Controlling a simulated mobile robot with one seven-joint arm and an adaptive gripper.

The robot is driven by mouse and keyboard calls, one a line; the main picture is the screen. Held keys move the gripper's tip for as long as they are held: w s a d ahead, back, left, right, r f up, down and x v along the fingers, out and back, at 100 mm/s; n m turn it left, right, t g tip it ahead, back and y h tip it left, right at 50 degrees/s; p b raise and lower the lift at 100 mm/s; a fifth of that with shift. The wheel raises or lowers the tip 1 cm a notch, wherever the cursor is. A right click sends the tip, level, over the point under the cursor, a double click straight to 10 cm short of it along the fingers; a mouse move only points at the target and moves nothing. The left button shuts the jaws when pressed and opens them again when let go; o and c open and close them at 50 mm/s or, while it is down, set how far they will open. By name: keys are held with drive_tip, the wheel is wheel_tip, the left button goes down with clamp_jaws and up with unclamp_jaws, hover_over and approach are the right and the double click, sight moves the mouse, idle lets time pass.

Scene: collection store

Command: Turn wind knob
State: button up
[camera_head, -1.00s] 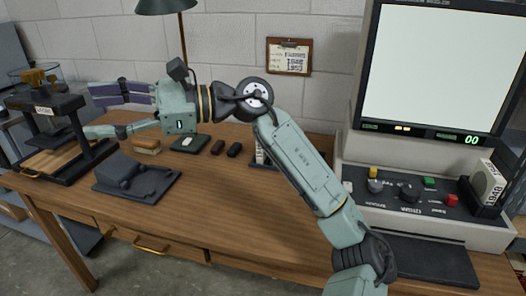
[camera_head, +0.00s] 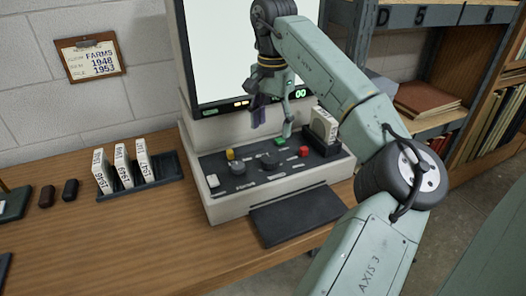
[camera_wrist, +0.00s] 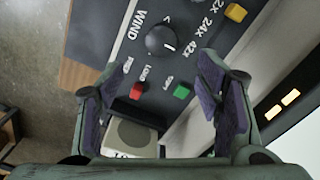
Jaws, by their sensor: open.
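The wind knob (camera_wrist: 161,41) is round and black with a white pointer line, next to the printed word WIND in the wrist view. In the head view it is the larger black knob (camera_head: 268,162) on the reader's dark control panel (camera_head: 215,162). My gripper (camera_head: 273,118) is above the back of the panel, in front of the lit screen, its fingers apart and empty. In the wrist view my gripper's (camera_wrist: 163,78) purple-padded fingers stand either side of the red and green buttons, with the knob beyond the tips. It does not touch the knob.
Near the knob are a yellow button (camera_head: 230,154), a green button (camera_head: 281,140), a red button (camera_head: 303,151) and a smaller knob (camera_head: 237,168). A boxed reel (camera_head: 323,127) stands at the panel's right. Several labelled boxes (camera_head: 122,164) sit in a rack left.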

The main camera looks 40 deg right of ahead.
sight(271, 157)
wheel_tip(271, 157, down, 10)
drive_tip(key=shift+r+p, duration=0.2)
drive_tip(key=shift+p, duration=0.65)
drive_tip(key=c, duration=1.2)
